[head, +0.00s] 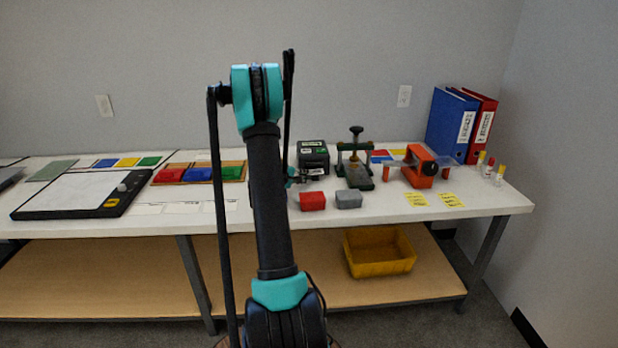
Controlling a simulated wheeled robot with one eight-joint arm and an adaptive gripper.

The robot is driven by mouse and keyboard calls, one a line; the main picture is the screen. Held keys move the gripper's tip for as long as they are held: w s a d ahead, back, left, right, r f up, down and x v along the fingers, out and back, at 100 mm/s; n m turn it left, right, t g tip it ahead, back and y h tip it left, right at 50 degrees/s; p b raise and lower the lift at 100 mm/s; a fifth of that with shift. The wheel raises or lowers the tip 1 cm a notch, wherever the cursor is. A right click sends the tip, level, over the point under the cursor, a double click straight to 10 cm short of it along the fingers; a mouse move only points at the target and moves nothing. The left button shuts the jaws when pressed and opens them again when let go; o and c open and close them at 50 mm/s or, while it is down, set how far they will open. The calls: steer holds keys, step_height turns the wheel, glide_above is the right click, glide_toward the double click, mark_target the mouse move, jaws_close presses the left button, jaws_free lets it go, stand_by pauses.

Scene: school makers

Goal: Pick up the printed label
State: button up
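A black label printer (313,152) stands near the back of the white table, just right of my arm. A small whitish piece at its lower front (315,172) looks like the printed label, but it is too small to make out clearly. My gripper (291,178) is mostly hidden behind my own arm. Only a small dark and teal part of it shows, just left of the printer's front. I cannot see its fingertips clearly, nor whether it touches the label.
A red block (312,201) and a grey block (348,200) lie in front of the printer. A green press (355,160) and an orange device (419,168) stand to the right. Binders (452,125) are at the back right. A yellow bin (379,252) sits on the lower shelf.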

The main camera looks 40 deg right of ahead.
steer(key=shift+x, duration=0.8)
steer(key=shift+c, duration=1)
jaws_close()
steer(key=shift+r, duration=1.25)
steer(key=shift+a, duration=0.15)
